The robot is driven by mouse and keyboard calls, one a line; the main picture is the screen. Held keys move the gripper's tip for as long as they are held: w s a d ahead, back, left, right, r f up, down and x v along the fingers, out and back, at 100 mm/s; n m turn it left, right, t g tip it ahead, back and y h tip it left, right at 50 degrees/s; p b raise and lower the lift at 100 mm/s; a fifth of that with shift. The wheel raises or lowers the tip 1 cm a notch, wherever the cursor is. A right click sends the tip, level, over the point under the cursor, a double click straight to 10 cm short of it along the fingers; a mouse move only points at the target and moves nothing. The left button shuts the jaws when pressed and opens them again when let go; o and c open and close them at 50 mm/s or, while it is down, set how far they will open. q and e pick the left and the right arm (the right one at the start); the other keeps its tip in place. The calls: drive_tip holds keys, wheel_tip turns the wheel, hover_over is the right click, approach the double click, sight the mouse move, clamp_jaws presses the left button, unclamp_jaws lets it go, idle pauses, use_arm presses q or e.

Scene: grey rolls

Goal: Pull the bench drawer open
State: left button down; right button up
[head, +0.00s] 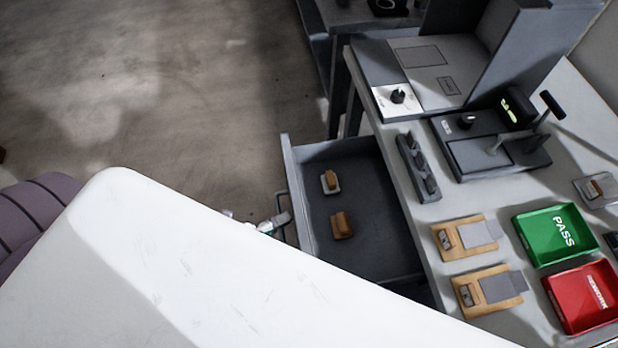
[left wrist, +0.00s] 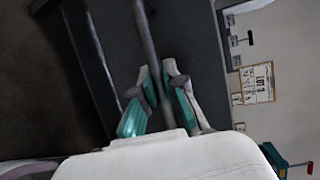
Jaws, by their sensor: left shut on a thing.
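The bench drawer (head: 360,246) stands out from the bench, open, with its grey inside showing. Two small brown blocks lie in it, one farther back (head: 330,180) and one nearer (head: 342,226). My left gripper (head: 276,221) is at the drawer's front, mostly hidden behind my own white body part. In the left wrist view, the fingers of my left gripper (left wrist: 159,82) are shut around the dark drawer handle (left wrist: 148,36), a bar running between them. My right gripper is in neither view.
The bench top (head: 420,215) holds a grey machine (head: 430,70), a lever fixture (head: 490,150), a green PASS tray (head: 535,252) and a red tray (head: 575,312). Two wooden fixtures lie near its edge. The floor (head: 190,100) left of the drawer is clear.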

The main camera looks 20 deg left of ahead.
use_arm(q)
drive_tip(key=shift+s+a, duration=0.85)
drive_tip(key=shift+a, duration=0.3)
drive_tip(key=shift+s+a, duration=0.8)
drive_tip(key=shift+a, duration=0.3)
drive_tip(key=c, duration=1.5)
unclamp_jaws()
drive_tip(key=v, duration=1.2)
